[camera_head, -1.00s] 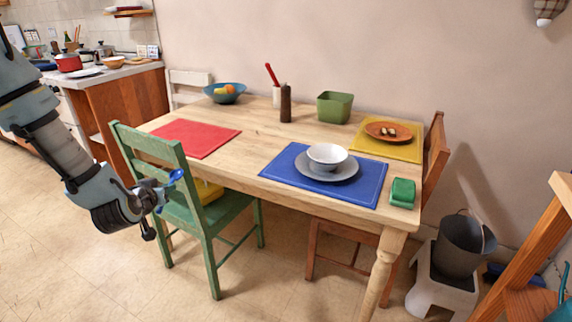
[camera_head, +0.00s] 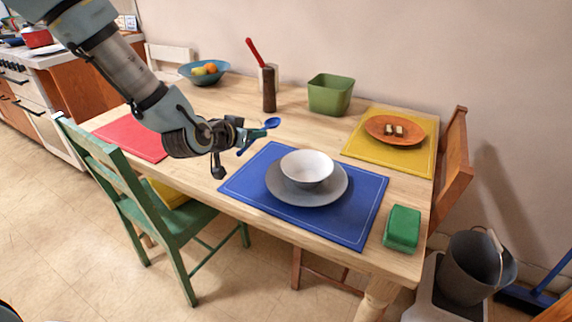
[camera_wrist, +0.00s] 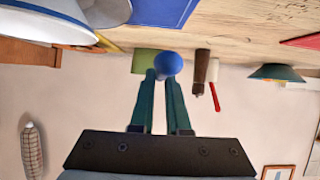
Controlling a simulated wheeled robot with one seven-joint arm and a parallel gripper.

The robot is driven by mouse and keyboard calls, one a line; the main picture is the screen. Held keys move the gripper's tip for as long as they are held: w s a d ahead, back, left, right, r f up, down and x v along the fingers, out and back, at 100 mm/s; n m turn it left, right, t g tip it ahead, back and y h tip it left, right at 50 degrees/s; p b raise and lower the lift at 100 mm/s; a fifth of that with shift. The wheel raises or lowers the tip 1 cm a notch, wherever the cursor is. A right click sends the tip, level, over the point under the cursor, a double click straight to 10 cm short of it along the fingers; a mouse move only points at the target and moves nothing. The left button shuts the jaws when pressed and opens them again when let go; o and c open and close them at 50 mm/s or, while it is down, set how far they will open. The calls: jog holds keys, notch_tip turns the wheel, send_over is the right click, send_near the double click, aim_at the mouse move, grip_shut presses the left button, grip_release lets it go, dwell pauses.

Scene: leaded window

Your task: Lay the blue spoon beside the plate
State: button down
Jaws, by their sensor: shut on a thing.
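In the wrist view the spoon's blue end (camera_wrist: 168,65) shows between the fingertips of my gripper (camera_wrist: 161,82). The grey plate (camera_head: 334,191) lies on the blue placemat (camera_head: 361,229). A white bowl (camera_head: 307,168) stands on the plate. The spoon is in the air, apart from the plate.
A green box (camera_head: 402,229) lies right of the blue placemat. A green bin (camera_head: 330,94), a brown mill (camera_head: 269,90) and a fruit bowl (camera_head: 197,79) stand at the back. A green chair (camera_head: 115,173) is at the front left. Bare wood (camera_head: 300,131) shows behind the blue placemat.

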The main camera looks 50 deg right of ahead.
aim_at(258, 167)
jog(key=shift+f+p, duration=0.4)
jog(key=shift+f, duration=3.65)
jog(key=shift+a+f, duration=0.1)
jog(key=shift+f, duration=0.1)
jog(key=c, duration=0.9)
grip_release()
jog(key=shift+r, duration=0.1)
